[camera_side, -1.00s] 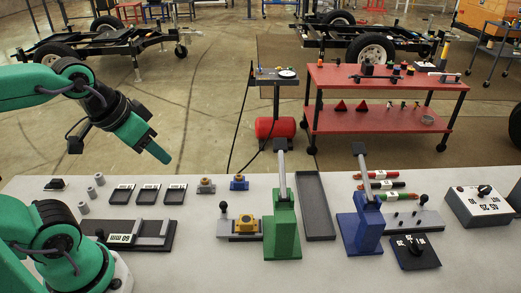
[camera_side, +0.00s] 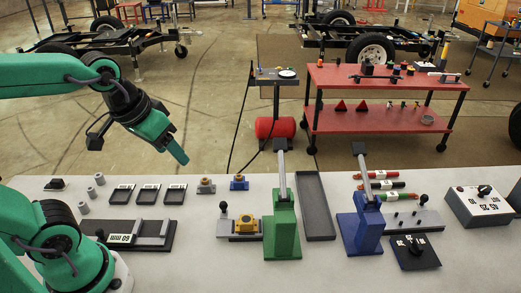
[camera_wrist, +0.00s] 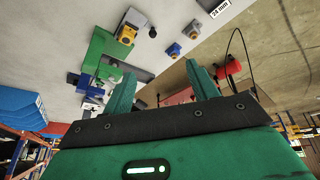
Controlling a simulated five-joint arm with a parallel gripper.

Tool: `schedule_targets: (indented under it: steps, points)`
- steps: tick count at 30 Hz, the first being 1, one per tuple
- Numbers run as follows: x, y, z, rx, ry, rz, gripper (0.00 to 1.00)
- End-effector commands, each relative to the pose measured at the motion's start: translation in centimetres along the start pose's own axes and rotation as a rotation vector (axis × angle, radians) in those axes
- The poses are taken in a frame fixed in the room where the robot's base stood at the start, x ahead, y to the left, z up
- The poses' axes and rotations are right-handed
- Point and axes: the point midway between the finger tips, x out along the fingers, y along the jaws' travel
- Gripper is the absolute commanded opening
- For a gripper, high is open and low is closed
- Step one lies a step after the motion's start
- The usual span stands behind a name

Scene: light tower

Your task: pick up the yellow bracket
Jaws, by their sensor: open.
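The yellow bracket (camera_side: 246,225) sits on a grey fixture (camera_side: 224,227) with a black knob, just left of the green press (camera_side: 283,228). It also shows in the wrist view (camera_wrist: 127,34), at the upper left, beside the green press (camera_wrist: 97,48). My gripper (camera_side: 181,160) is in the air behind the bench's far edge, up and to the left of the bracket, well apart from it. In the wrist view my gripper (camera_wrist: 162,86) has its two green fingers spread with nothing held between them.
A blue press (camera_side: 362,224) and a dark tray (camera_side: 315,207) stand right of the green press. Small grey (camera_side: 206,187) and blue (camera_side: 239,184) blocks with brass-coloured tops sit behind the bracket. A long slide gauge (camera_side: 130,236) lies at left. Bench between gauge and fixture is clear.

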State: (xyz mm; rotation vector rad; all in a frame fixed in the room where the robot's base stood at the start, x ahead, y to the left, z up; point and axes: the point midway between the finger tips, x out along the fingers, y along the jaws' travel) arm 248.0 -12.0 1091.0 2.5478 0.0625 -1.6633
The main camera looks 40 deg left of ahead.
Motion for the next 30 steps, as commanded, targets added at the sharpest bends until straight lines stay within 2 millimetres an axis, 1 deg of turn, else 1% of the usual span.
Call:
schedule_targets:
  steps: [7, 16, 22, 27, 30]
  points:
    - [2.9, 2.1, -2.0, -0.124, -0.101, -0.002, 0.59]
    - [7.2, 4.9, -3.6, -0.278, -0.215, -0.035, 0.59]
    - [10.5, 7.0, -4.0, -0.376, -0.285, -0.075, 0.59]
    - [13.5, 8.7, -3.9, -0.456, -0.336, -0.118, 0.59]
    - [15.0, 9.5, -3.7, -0.494, -0.359, -0.142, 0.59]
